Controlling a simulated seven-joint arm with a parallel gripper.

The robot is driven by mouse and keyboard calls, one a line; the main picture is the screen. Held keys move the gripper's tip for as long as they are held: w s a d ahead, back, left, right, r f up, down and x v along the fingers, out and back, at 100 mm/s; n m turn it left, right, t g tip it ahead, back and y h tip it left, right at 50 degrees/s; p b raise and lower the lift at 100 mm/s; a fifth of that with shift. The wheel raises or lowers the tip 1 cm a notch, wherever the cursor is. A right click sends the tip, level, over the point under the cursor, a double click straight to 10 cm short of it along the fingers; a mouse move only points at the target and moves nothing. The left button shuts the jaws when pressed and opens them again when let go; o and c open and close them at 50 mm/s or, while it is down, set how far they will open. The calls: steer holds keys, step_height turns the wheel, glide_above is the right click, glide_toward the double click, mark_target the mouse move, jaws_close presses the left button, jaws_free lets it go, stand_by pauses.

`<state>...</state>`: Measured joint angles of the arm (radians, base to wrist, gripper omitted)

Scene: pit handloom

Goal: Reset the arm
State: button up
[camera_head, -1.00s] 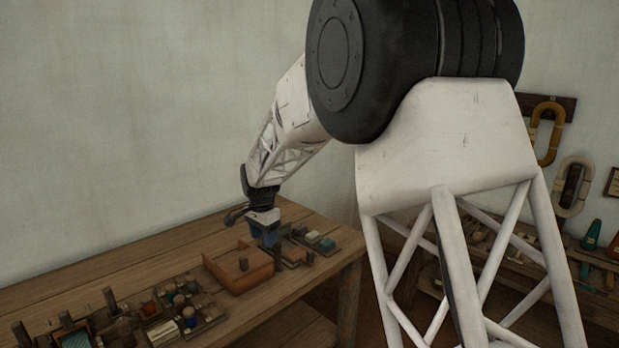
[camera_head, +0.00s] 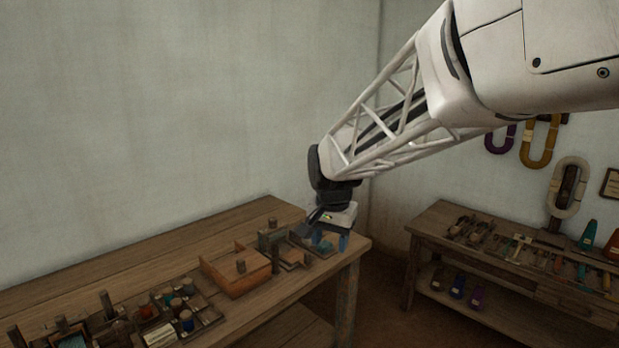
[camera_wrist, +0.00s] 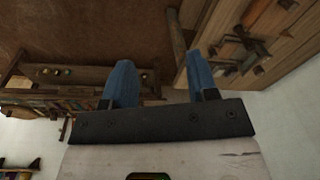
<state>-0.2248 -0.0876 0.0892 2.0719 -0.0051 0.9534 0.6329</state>
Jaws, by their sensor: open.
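My gripper (camera_head: 330,242) is at the far right end of the wooden workbench (camera_head: 130,262) in the head view, pointing down over or just above small items there. The head view does not show clearly whether it touches any of them. In the wrist view its two blue fingers (camera_wrist: 162,85) are spread wide apart, with nothing between them. Beyond the fingers the wrist view shows brown floor and furniture edges.
An orange-brown wooden box (camera_head: 236,273) and a tray of small coloured pieces (camera_head: 188,310) sit on the workbench. A second table (camera_head: 440,222) with tools stands at right, with a floor gap between. Yarn hanks (camera_head: 540,142) hang on the wall.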

steer(key=s+d+f+n, duration=0.1)
steer(key=s+d, duration=0.3)
steer(key=s, duration=0.6)
steer(key=s+d+n, duration=0.2)
steer(key=s+d, duration=0.3)
steer(key=s, duration=0.5)
steer(key=s+d+f+n+t, duration=0.1)
steer(key=s+d, duration=0.4)
steer(key=s, duration=0.5)
steer(key=shift+f, duration=0.3)
steer(key=shift+o, duration=0.3)
stand_by(1.3)
